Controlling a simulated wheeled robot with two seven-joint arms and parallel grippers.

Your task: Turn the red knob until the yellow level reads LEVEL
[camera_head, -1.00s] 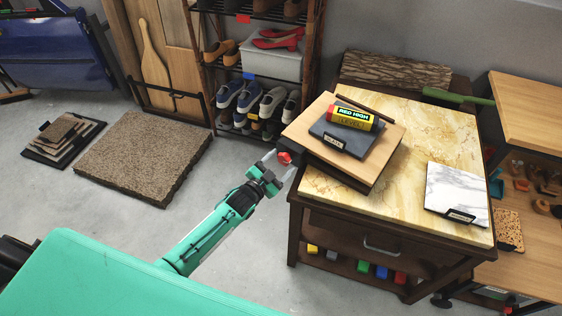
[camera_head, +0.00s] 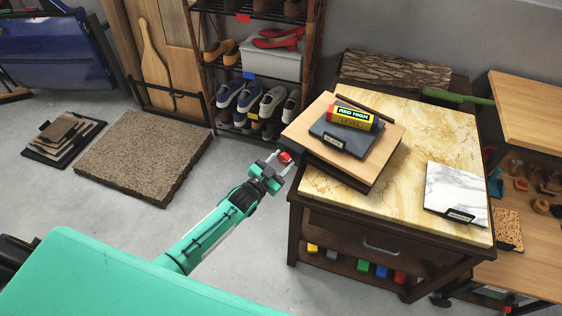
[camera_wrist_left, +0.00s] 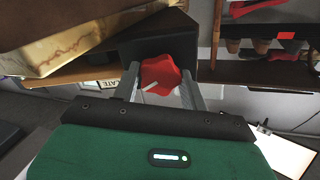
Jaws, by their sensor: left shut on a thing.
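The red knob (camera_head: 285,157) sits at the left corner of the wooden board (camera_head: 383,158) on the marble-topped cabinet. My left gripper (camera_head: 278,160) is at the knob, its fingers on either side. In the left wrist view the knob (camera_wrist_left: 161,76) shows as a red lobed disc with a white mark, between the two grey fingers, which are shut on it. The yellow level (camera_head: 352,117) lies on a dark slate plate (camera_head: 341,137) on the board. Its red end label reads RED HIGH. My right gripper is not in view.
A white marble slab (camera_head: 457,188) lies at the right of the cabinet top (camera_head: 410,205). A dark rod (camera_head: 358,111) lies behind the level. A shoe rack (camera_head: 318,60) stands behind left.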

